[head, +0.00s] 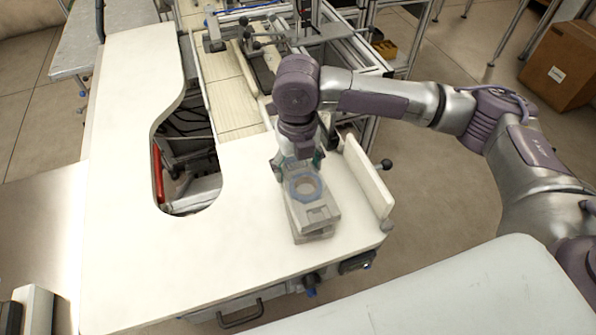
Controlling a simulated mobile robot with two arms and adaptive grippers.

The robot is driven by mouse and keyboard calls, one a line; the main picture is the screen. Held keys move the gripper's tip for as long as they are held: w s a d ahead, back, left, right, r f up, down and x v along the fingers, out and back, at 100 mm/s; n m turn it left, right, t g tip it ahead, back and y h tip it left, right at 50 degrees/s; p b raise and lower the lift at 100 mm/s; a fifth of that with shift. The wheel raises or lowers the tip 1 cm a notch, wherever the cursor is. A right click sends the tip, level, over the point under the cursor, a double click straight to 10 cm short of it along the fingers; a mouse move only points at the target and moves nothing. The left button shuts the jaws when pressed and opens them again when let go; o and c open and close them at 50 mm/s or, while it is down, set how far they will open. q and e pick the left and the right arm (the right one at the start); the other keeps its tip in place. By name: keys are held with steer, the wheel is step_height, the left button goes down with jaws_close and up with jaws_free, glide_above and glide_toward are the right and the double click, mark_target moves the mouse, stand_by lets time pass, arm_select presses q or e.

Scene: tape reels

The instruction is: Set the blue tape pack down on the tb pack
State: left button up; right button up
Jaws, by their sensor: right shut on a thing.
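The blue tape pack (306,199) shows as a pale translucent bluish ring near the right side of the cream table. My right gripper (298,169) points down and is shut on it from the far side. A light grey blocky thing (314,225), perhaps the tb pack, stands on the table directly below the ring in the picture. The ring overlaps its far part, and I cannot tell whether the two touch. The gripper and ring hide part of the grey thing. My left gripper is not in view.
The cream table (130,230) has a rounded cut-out with a red part (158,175) inside. A low upright plate (368,182) stands just right of the gripper. A conveyor frame (230,100) lies behind. The table's left and front areas are clear.

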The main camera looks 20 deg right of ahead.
mark_target(298, 176)
step_height(298, 176, down, 2)
steer(key=shift+f+p, duration=0.15)
steer(key=shift+p, duration=0.2)
steer(key=shift+f, duration=0.35)
steer(key=shift+f, duration=0.1)
steer(key=o, duration=1.3)
step_height(298, 176, up, 12)
steer(key=b, duration=0.2)
steer(key=shift+b, duration=0.3)
